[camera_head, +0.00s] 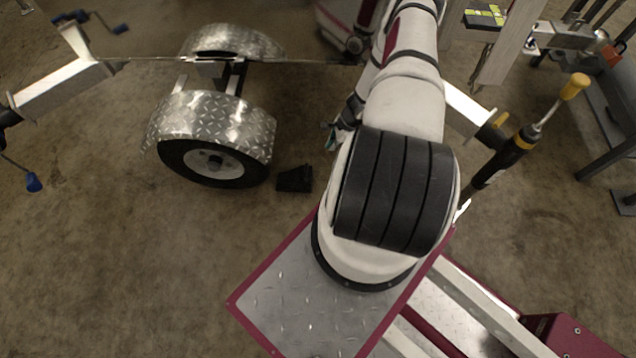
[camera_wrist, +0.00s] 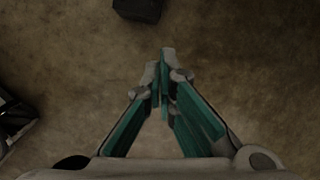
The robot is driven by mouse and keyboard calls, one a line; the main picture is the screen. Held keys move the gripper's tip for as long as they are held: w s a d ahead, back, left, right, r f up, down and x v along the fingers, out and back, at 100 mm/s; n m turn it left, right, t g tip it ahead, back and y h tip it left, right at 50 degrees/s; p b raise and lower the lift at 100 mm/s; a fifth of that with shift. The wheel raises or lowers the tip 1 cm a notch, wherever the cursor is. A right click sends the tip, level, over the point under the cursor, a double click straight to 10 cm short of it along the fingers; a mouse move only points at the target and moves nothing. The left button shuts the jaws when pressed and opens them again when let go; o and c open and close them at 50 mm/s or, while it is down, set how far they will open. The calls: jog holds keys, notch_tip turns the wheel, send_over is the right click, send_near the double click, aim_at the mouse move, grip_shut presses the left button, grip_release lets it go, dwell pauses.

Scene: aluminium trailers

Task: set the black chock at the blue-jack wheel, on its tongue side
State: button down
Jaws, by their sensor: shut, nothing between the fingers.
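The black chock (camera_head: 294,179) lies on the floor just right of the near wheel (camera_head: 213,163), with a small gap between them. The wheel sits under a diamond-plate fender. The trailer's tongue (camera_head: 62,82) and blue jack handle (camera_head: 33,182) are to the left, so the chock is on the side away from the tongue. My gripper (camera_head: 332,136) is mostly hidden by my arm in the head view. In the wrist view its teal fingers (camera_wrist: 165,72) are shut and empty above bare floor. The chock (camera_wrist: 138,8) shows there at the top edge, apart from the fingertips.
A jack with a yellow handle (camera_head: 575,86) stands to the right. A workbench frame (camera_head: 607,120) is at the far right. Another blue handle (camera_head: 122,28) is at the back left. The floor in front of and left of the wheel is clear.

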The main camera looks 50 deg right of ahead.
aim_at(292, 178)
jog(key=s+a+f+b, duration=0.1)
jog(key=f+b, duration=0.1)
jog(key=f, duration=0.4)
jog(key=a+f+m+b, duration=0.1)
jog(key=a+f+b, duration=0.1)
jog(key=f, duration=0.4)
jog(key=s+a+f+m+b, duration=0.1)
jog(key=f+b, duration=0.1)
jog(key=f, duration=0.4)
jog(key=shift+s+a+f, duration=0.25)
jog(key=shift+s+f, duration=0.05)
jog(key=shift+s, duration=0.05)
jog(key=shift+w+a, duration=0.65)
jog(key=shift+w, duration=0.25)
jog(key=shift+w+a+b, duration=0.4)
jog(key=shift+w+a, duration=0.2)
jog(key=shift+w, duration=0.15)
jog(key=w+a, duration=0.2)
jog(key=w, duration=0.1)
jog(key=w+a+b, duration=0.1)
jog(key=w+a, duration=0.1)
jog(key=w+a+b, duration=0.1)
jog(key=w+a, duration=0.2)
jog(key=shift+w, duration=0.3)
